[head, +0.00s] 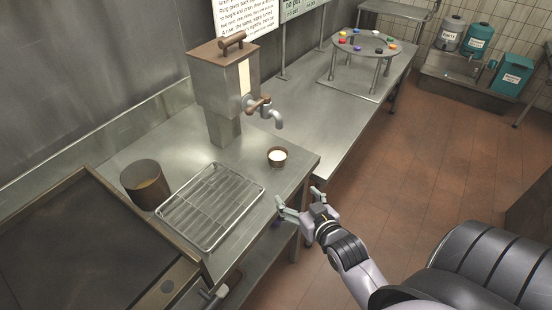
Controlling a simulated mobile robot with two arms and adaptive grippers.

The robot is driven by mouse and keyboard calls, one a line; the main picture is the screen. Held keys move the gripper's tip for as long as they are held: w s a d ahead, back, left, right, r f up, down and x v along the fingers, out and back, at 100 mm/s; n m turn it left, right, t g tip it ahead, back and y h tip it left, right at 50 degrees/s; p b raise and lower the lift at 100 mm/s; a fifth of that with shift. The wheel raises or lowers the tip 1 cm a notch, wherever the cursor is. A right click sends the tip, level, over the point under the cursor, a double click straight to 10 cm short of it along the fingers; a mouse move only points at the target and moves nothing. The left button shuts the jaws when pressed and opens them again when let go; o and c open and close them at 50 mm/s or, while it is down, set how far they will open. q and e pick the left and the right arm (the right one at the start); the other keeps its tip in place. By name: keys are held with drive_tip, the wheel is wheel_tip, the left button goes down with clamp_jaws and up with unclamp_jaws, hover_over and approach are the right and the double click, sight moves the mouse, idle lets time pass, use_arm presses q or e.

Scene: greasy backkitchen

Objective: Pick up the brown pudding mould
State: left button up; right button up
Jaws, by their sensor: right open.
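A small brown round cup with a pale inside, which looks like the brown pudding mould (277,158), stands upright on the steel counter (210,150) near its right edge, in front of the dispenser tap. My right gripper (299,197) is open and empty. In the picture it is below and slightly right of the mould, apart from it, by the counter's front right corner. My left gripper is not in view.
A wire rack (211,206) and a larger brown pot (146,184) are left of the mould. A steel dispenser (220,85) with a tap (264,107) stands behind it. A round stand (366,45) with several coloured pieces is farther back. Brown floor (420,140) is open at right.

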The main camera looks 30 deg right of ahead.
sight(283, 161)
drive_tip(key=shift+m+t+h, duration=0.3)
drive_tip(key=shift+t+h, duration=0.1)
drive_tip(key=shift+t, duration=0.4)
drive_tip(key=x, duration=0.4)
drive_tip(key=d+r+x, duration=0.1)
drive_tip(key=x, duration=0.3)
drive_tip(key=d+p+x, duration=0.1)
drive_tip(key=x, duration=0.3)
drive_tip(key=shift+w+d+r, duration=0.15)
drive_tip(key=shift+w+r, duration=0.2)
drive_tip(key=shift+w, duration=0.6)
drive_tip(key=x, duration=0.4)
drive_tip(key=shift+w+p, duration=0.25)
drive_tip(key=shift+p, duration=0.05)
drive_tip(key=shift+s, duration=0.1)
drive_tip(key=shift+c, duration=0.6)
drive_tip(key=c, duration=1.2)
drive_tip(key=shift+o, duration=0.2)
